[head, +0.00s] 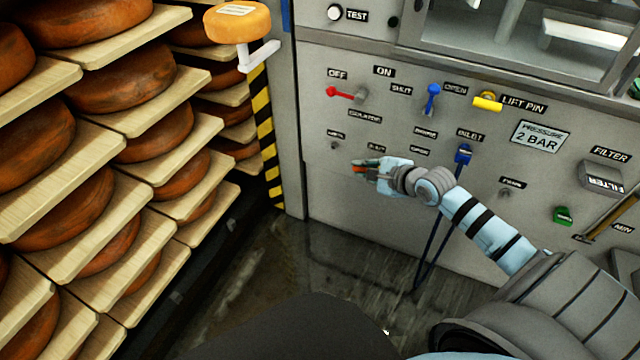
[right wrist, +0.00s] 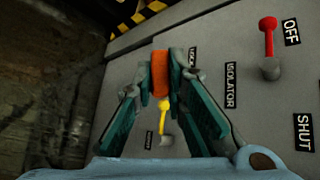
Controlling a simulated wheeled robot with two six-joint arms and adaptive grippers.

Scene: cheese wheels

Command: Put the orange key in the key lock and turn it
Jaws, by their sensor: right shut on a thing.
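My right gripper (head: 364,165) is at the lower left of the grey control panel (head: 330,215), and it also shows in the right wrist view (right wrist: 160,75). Its green fingers are shut on the orange key (right wrist: 160,68); a little orange shows between them in the head view. Below the orange part in the wrist view is a yellow stem with a rounded top (right wrist: 163,108). Its lower end meets a grey round fitting (right wrist: 166,141). I cannot tell whether the stem belongs to the key or to a panel switch. I cannot pick out the key lock for certain. My left gripper is out of view.
A red lever (head: 340,92), blue levers (head: 432,98) and a yellow lever (head: 487,101) stick out from the panel. Racks of cheese wheels (head: 120,80) fill the left side. An orange-topped piece on a white bracket (head: 237,23) juts out upper left. The floor (head: 330,280) is bare.

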